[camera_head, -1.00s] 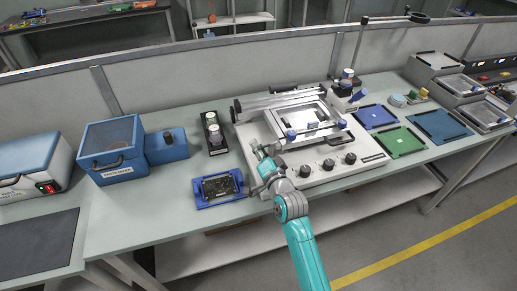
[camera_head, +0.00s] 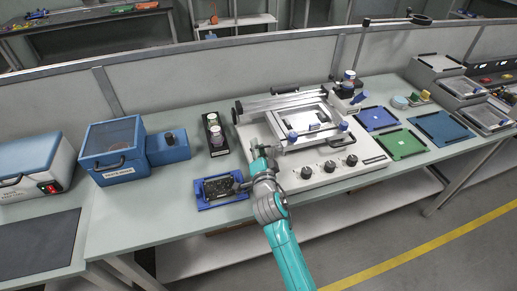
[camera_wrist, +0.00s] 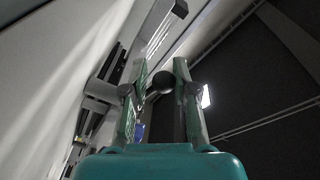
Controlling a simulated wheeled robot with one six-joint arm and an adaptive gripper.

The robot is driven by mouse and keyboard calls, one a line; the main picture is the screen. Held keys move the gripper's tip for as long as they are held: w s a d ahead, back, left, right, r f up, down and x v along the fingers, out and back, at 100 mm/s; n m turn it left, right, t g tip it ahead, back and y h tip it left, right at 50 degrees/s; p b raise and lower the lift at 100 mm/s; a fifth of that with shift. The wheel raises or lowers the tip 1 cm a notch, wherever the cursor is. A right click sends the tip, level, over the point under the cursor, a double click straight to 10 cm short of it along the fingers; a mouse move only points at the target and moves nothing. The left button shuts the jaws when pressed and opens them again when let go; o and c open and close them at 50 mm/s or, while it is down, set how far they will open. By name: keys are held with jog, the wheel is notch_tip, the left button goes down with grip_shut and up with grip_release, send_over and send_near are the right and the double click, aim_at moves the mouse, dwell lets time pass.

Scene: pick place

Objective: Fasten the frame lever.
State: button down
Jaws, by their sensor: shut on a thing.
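The white printer-like machine (camera_head: 336,174) stands on the bench, with a silvery hinged frame (camera_head: 284,118) lying low over its bed. My gripper (camera_head: 269,150) is at the frame's front left corner. In the wrist view my gripper (camera_wrist: 160,95) has its two fingers on either side of a dark round knob (camera_wrist: 161,82), which looks like the end of the frame lever. It is shut on this knob. My arm and fingers hide most of the lever in the head view.
A blue holder with a dark circuit board (camera_head: 218,187) lies close left of my gripper. A black tray with jars (camera_head: 214,137) stands behind it. Black dials (camera_head: 330,166) line the machine's front. Blue and green plates (camera_head: 402,143) lie to the right.

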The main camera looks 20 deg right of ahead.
jog(key=shift+w+m+h, duration=0.1)
jog(key=shift+m+h, duration=0.2)
jog(key=shift+h, duration=0.2)
jog(key=c, duration=0.9)
grip_release()
jog(key=v, duration=1.2)
jog(key=shift+r, duration=0.1)
